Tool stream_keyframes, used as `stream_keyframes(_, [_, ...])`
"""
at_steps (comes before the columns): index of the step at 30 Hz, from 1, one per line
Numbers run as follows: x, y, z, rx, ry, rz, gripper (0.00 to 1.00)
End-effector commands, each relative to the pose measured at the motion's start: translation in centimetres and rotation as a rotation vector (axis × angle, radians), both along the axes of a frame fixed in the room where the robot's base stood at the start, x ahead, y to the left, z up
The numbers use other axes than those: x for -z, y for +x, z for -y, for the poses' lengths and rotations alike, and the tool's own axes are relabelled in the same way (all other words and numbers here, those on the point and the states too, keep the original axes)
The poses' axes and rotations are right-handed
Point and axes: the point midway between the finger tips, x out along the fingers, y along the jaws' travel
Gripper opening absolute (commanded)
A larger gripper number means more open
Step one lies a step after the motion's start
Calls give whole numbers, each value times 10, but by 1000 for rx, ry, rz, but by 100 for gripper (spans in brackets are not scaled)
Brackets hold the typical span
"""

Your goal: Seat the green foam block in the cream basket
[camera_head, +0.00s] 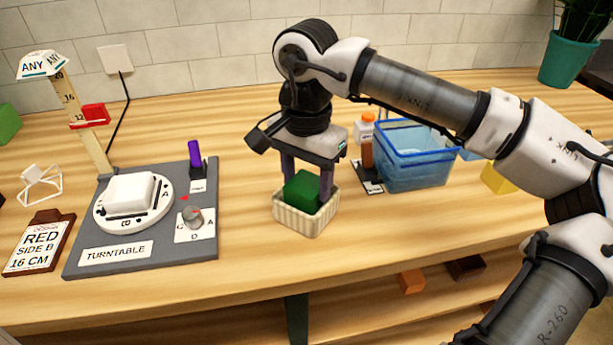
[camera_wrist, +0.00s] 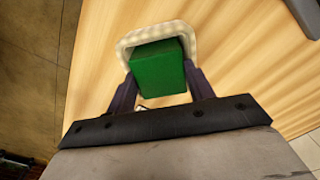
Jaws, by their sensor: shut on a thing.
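The green foam block (camera_head: 301,188) is between the fingers of my gripper (camera_head: 307,182), which is shut on it. The block is at the mouth of the cream basket (camera_head: 306,222), with its lower part hidden behind the basket's front wall. In the wrist view the block (camera_wrist: 160,70) lies between the two dark fingers of my gripper (camera_wrist: 160,92), and the basket's pale rim (camera_wrist: 155,33) shows around its far side. The near rim is hidden. I cannot tell whether the block touches the basket floor.
A grey turntable board (camera_head: 75,257) with a white block (camera_head: 130,192) stands left. A blue clear bin (camera_head: 415,165) and an orange-capped bottle (camera_head: 366,132) stand behind right. A red-side card (camera_head: 40,243) lies far left. The table's front edge is close in front of the basket.

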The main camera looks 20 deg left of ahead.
Motion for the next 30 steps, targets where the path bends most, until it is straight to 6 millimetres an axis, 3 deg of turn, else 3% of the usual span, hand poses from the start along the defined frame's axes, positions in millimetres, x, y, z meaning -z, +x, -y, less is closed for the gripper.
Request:
stream_keyframes(14, [1,0,0,0,1,0,26])
stream_keyframes(15, [1,0,0,0,0,0,54])
stream_keyframes(18, [1,0,0,0,0,0,67])
stream_keyframes(21, [1,0,0,0,0,0,78])
stream_keyframes(26, [1,0,0,0,0,0,78])
stream_keyframes(30, [1,0,0,0,0,0,94])
